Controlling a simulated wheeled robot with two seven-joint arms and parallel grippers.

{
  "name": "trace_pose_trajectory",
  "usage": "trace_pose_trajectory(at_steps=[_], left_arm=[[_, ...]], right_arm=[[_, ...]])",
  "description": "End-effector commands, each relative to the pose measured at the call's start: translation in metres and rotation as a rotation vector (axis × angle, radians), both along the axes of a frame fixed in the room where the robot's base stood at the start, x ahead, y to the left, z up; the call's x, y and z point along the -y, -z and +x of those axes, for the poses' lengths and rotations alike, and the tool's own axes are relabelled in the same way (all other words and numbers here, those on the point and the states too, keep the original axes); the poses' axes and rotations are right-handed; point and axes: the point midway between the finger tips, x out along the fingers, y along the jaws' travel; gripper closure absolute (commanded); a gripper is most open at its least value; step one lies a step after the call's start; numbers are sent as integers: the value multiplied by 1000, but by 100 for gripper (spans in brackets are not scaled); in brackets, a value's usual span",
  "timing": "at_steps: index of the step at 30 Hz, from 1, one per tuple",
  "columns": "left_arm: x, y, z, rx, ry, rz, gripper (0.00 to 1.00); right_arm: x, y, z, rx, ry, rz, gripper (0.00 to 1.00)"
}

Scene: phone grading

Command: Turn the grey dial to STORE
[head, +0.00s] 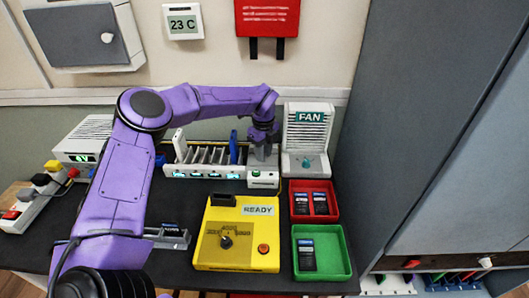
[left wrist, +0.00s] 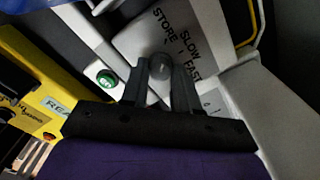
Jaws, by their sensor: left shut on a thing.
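The grey dial (left wrist: 161,66) sits on a white panel (left wrist: 137,40) printed STORE, SLOW and FAST, seen in the left wrist view. My left gripper (left wrist: 160,75) is shut on the dial, one finger on each side. I cannot tell which word the dial points to. In the head view my left gripper (head: 263,152) is at the right end of the white slotted rack (head: 205,172), and it hides the dial there. My right gripper is in neither view.
A green button (left wrist: 107,79) is close to the gripper. The white FAN unit (head: 306,128) stands just right of it. In front are a yellow READY box (head: 211,257), a red tray (head: 333,207) and a green tray (head: 344,258) holding phones. A grey cabinet (head: 420,90) bounds the right.

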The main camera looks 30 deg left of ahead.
Motion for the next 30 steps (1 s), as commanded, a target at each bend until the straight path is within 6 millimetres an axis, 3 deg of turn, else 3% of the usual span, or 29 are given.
trace_pose_trajectory(at_steps=[3,4,6,17,30], left_arm=[[-3,1,0,2,-3,5,100],[-3,1,0,2,-3,5,67],[-3,1,0,1,-3,4,44],[0,-6,1,3,0,1,44],[-2,-95,2,2,-2,2,44]], right_arm=[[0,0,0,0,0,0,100],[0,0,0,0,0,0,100],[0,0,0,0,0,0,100],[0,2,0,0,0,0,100],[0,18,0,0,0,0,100]])
